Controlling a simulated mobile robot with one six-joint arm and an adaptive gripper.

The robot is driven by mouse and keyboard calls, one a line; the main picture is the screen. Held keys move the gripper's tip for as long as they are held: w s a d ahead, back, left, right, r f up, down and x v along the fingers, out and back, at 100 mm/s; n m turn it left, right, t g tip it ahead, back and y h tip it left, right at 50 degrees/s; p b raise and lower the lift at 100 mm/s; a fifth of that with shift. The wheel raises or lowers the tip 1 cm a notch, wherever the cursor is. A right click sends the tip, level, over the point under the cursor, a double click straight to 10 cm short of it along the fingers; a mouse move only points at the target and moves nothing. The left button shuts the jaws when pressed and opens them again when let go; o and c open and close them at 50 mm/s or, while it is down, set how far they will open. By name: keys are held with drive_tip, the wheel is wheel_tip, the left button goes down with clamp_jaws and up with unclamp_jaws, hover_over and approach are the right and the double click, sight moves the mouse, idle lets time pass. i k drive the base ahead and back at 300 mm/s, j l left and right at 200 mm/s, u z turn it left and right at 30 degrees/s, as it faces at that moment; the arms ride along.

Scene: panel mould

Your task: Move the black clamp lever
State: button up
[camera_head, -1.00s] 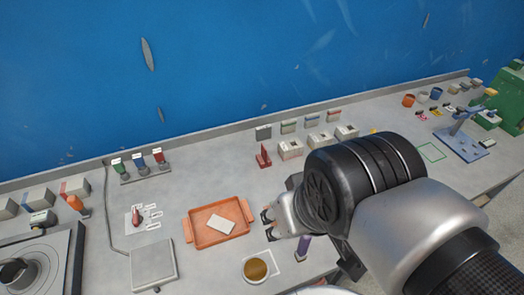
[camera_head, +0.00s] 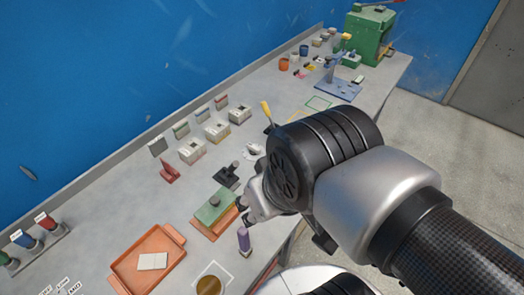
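A small black fixture with an upright black lever (camera_head: 232,167) stands on the bench, just up and left of my gripper in the picture; it looks like the black clamp lever. Its base (camera_head: 224,178) is dark and flat. Beside it a green block (camera_head: 214,207) lies on an orange-brown plate. My gripper (camera_head: 243,209) is at the end of the arm, apart from the lever in the picture. Its fingertips are small and partly hidden by the wrist, so I cannot tell how far they are spread.
An orange tray (camera_head: 126,276) with a white block lies at the lower left. A purple bottle (camera_head: 243,239) stands close below my gripper. A yellow-handled tool (camera_head: 267,111) stands behind the wrist. Grey boxes (camera_head: 192,151) line the back. A blue stand (camera_head: 338,88) and green machine (camera_head: 369,38) are farther right.

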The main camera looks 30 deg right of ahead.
sight(234, 165)
drive_tip(key=z, duration=0.15)
drive_tip(key=i+l+u, duration=0.15)
drive_tip(key=u, duration=0.3)
drive_tip(key=l+u, duration=0.45)
drive_tip(key=i+j, duration=0.05)
drive_tip(key=j, duration=0.05)
